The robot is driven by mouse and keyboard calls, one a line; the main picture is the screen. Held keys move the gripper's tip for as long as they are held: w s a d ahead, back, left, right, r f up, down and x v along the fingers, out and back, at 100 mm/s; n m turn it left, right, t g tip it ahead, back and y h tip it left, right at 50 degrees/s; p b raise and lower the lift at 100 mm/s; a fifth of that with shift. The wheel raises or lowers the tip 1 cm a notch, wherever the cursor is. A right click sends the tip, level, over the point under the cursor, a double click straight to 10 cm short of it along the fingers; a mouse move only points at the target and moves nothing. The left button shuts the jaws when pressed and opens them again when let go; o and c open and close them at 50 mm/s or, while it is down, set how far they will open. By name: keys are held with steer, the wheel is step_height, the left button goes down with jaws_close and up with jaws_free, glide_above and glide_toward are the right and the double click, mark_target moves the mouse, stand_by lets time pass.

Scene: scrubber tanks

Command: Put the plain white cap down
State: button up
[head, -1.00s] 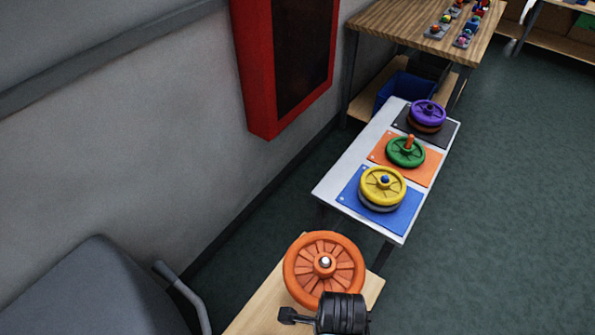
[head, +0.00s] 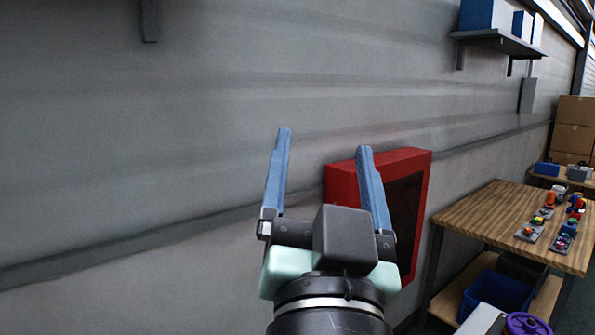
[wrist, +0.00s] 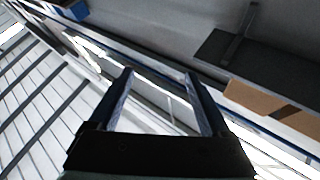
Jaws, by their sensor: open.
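My gripper (head: 324,140) is raised in front of the grey wall in the head view, its two blue fingers pointing up and spread apart. Nothing is between them. In the wrist view the open fingers (wrist: 158,73) also hold nothing, with ceiling and wall structure behind. I do not see the plain white cap in either current view. The orange wheel with a white knob at its hub, seen in the earlier head view, is now out of view.
A red-framed wall cabinet (head: 376,190) is behind my gripper. A wooden table (head: 490,225) with small colourful parts stands at right, a blue bin (head: 497,290) below it. A purple wheel (head: 527,323) shows at the bottom edge. A wall shelf (head: 500,42) holds boxes.

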steer(key=s+a+r+n+t+y, duration=0.1)
steer(key=s+a+r+n+t, duration=0.1)
steer(key=s+r, duration=0.5)
steer(key=shift+s+a+r+n+t, duration=0.2)
steer(key=shift+s+r+n+t, duration=0.05)
steer(key=shift+r+n+t, duration=0.6)
steer(key=shift+c, duration=0.2)
